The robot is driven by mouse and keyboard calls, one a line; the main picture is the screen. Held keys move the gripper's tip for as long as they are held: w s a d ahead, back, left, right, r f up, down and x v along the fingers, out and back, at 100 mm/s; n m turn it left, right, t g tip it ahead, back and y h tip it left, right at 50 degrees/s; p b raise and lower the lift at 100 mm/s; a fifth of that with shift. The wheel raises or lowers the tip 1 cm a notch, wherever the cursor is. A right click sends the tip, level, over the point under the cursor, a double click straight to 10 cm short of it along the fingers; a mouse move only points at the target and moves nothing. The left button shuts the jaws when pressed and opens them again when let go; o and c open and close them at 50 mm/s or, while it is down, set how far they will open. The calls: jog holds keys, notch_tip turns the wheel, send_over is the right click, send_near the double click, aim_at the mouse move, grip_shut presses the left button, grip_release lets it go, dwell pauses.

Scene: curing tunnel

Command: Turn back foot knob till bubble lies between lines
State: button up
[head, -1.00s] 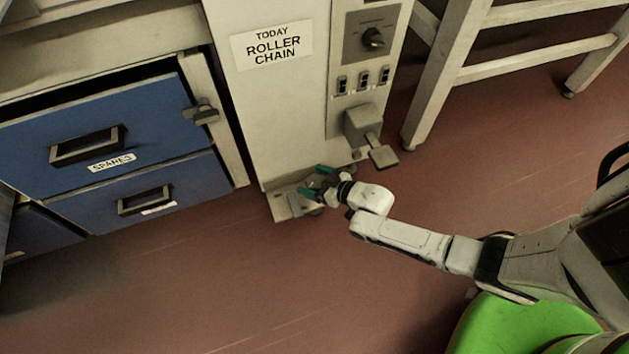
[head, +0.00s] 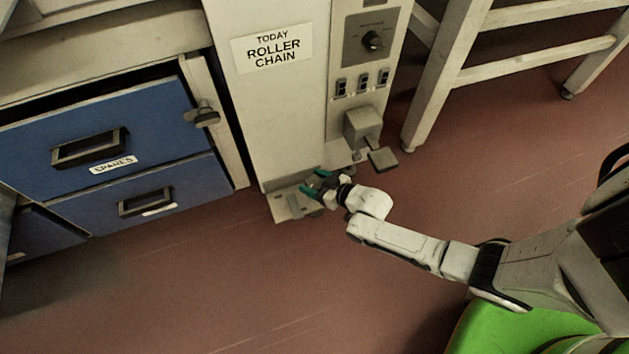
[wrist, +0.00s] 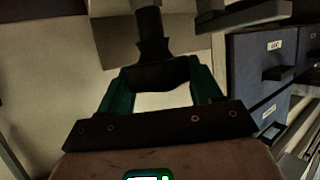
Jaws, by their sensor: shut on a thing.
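The dark foot knob (wrist: 155,74) shows in the wrist view below a dark threaded-looking stem, under the pale machine body. My gripper (wrist: 160,82) has its teal fingers on either side of the knob and is shut on it. In the head view my gripper (head: 316,182) is low at the machine's base, beside the pale foot plate (head: 283,212). The knob is too small and covered to make out there. I cannot make out a bubble or its lines in either view.
A pale stand's leg (head: 432,90) is at the right. The red-brown floor in front is clear.

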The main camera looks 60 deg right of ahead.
jog(key=shift+r+m+h+p, duration=0.2)
jog(key=shift+m+h+p, duration=0.2)
jog(key=shift+p, duration=0.05)
jog(key=m+h+p, duration=0.2)
jog(key=p, duration=0.1)
jog(key=shift+d+g+h+p, duration=0.1)
jog(key=shift+g+h+p, duration=0.2)
jog(key=shift+h+p, duration=0.1)
jog(key=shift+w+m, duration=0.1)
jog(key=shift+m, duration=0.2)
jog(key=shift+a+m+g+h+p, duration=0.2)
jog(key=shift+m+g+h+p, duration=0.2)
jog(key=shift+m+h+p, duration=0.75)
jog(key=shift+d+m+g+h+p, duration=0.1)
jog(key=shift+m+g+h+p, duration=0.35)
jog(key=shift+p, duration=0.6)
jog(key=m+g+h, duration=0.2)
jog(key=h, duration=0.1)
jog(key=shift+f+m+g, duration=0.2)
jog(key=shift+m+g, duration=0.05)
jog(key=shift+m, duration=0.15)
jog(key=shift+m+g+h+b, duration=0.3)
jog(key=shift+m+g+h, duration=0.5)
jog(key=shift+m+g, duration=0.6)
jog(key=shift+m, duration=0.1)
